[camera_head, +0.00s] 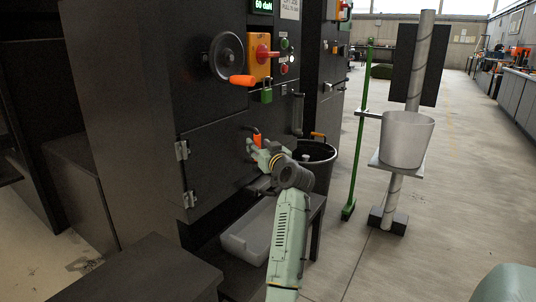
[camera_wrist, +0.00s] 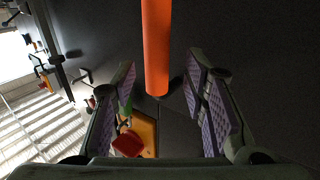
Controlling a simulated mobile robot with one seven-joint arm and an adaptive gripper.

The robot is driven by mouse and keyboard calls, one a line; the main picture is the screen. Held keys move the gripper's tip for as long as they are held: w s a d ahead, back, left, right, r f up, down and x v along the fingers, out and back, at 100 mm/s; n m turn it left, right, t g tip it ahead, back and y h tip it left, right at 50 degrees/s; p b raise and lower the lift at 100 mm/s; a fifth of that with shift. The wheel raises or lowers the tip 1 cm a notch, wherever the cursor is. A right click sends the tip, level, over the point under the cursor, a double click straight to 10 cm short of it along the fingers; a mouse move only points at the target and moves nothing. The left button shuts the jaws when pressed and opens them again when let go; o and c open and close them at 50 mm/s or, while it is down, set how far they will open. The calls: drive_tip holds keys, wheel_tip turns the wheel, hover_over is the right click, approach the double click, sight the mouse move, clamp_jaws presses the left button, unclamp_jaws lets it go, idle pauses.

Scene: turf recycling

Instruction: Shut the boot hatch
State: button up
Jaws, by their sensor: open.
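The boot hatch (camera_head: 218,165) is a dark panel low on the front of the machine, with two metal hinges on its left edge. I cannot tell whether it is fully flush with the frame. Its orange handle (camera_head: 257,138) is near the upper right of the hatch. My gripper (camera_head: 256,150) is at this handle, partly hiding it. In the wrist view the orange handle (camera_wrist: 156,45) lies between the spread, purple-padded fingers of my gripper (camera_wrist: 160,76), with gaps on both sides. The gripper is open.
Above the hatch are a handwheel (camera_head: 227,57), an orange box with a red knob (camera_head: 261,54) and a green padlock (camera_head: 266,95). A grey tray (camera_head: 248,237) is below and a black bucket (camera_head: 318,160) is just right. The floor further right is clear beyond a bucket stand (camera_head: 388,198).

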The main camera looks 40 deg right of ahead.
drive_tip(key=v, duration=0.8)
drive_tip(key=shift+s, duration=0.15)
drive_tip(key=shift+a, duration=0.1)
